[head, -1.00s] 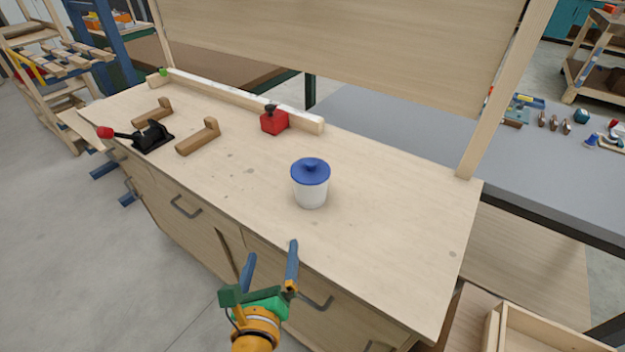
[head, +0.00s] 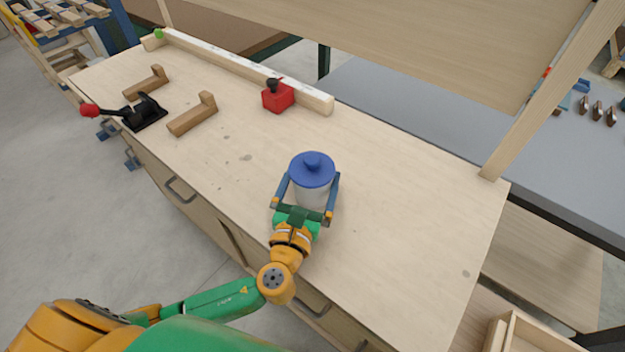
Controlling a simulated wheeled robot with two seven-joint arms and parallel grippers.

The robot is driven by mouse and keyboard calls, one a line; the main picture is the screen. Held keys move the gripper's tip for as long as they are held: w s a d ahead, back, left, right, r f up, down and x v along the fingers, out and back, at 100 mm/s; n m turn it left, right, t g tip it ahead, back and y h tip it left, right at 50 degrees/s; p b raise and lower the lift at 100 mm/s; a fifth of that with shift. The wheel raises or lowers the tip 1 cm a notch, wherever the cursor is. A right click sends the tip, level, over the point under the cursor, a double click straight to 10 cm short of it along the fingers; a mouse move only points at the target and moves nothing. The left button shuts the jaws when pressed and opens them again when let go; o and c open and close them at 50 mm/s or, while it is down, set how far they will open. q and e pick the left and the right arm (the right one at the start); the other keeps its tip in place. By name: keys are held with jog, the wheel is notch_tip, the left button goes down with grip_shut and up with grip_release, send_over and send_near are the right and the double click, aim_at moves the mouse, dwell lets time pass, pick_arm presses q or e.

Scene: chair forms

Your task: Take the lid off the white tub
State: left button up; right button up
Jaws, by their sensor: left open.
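The white tub (head: 313,193) stands upright on the wooden workbench. Its blue lid (head: 312,169) with a round knob sits on top of it. My left gripper (head: 307,180) is open, with one blue finger on each side of the tub, just below the lid's level. I cannot tell whether the fingers touch the tub. The lower front of the tub is partly hidden by the gripper. My right gripper is not in view.
A red box with a black knob (head: 278,96) stands by a long wooden rail (head: 240,70) at the back. Wooden L-shaped pieces (head: 192,118) and a black clamp with a red-tipped handle (head: 146,113) are at the left. The bench (head: 400,220) right of the tub is clear.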

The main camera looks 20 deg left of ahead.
aim_at(312, 168)
pick_arm(q)
jog(key=shift+s, duration=0.1)
jog(key=c, duration=1)
jog(key=shift+r+p, duration=0.6)
jog(key=shift+r, duration=1)
jog(key=s+r+p, duration=0.7)
jog(key=s+r, duration=0.3)
jog(key=s, duration=0.4)
jog(key=shift+a, duration=0.25)
